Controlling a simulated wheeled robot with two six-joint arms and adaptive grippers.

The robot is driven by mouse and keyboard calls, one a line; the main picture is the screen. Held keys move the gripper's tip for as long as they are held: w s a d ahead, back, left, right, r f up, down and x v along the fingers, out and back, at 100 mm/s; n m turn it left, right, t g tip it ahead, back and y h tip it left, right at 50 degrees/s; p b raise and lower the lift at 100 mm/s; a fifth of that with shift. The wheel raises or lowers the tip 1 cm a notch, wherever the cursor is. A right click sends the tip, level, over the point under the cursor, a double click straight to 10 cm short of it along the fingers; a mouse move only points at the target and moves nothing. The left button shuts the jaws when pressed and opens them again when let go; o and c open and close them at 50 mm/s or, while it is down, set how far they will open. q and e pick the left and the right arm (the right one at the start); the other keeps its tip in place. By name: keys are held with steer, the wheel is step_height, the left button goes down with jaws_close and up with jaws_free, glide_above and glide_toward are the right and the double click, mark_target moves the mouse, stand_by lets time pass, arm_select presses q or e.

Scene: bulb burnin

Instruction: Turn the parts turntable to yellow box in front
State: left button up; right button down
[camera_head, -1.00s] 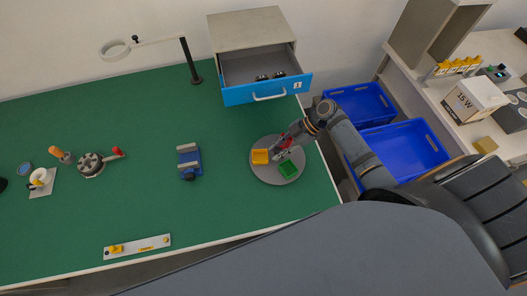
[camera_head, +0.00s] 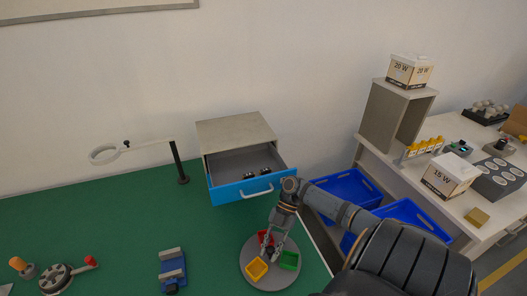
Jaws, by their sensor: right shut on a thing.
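The parts turntable (camera_head: 270,281) is a grey disc near the green table's right edge. It carries a yellow box (camera_head: 257,268) at its front left, a green box (camera_head: 289,260) at its right and a red box (camera_head: 265,238) at its back. My right gripper (camera_head: 270,252) reaches down over the middle of the turntable, between the boxes. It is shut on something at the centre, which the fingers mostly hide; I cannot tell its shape. My left gripper does not show.
An open drawer (camera_head: 245,190) with a blue front holds several dark items behind the turntable. A magnifier lamp (camera_head: 178,165) and a blue vise (camera_head: 172,268) stand to the left. Blue crates (camera_head: 345,190) lie right of the table.

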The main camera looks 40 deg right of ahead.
mark_target(271, 249)
stand_by(0.4)
steer(key=c, duration=1.1)
jaws_free()
step_height(271, 249, up, 10)
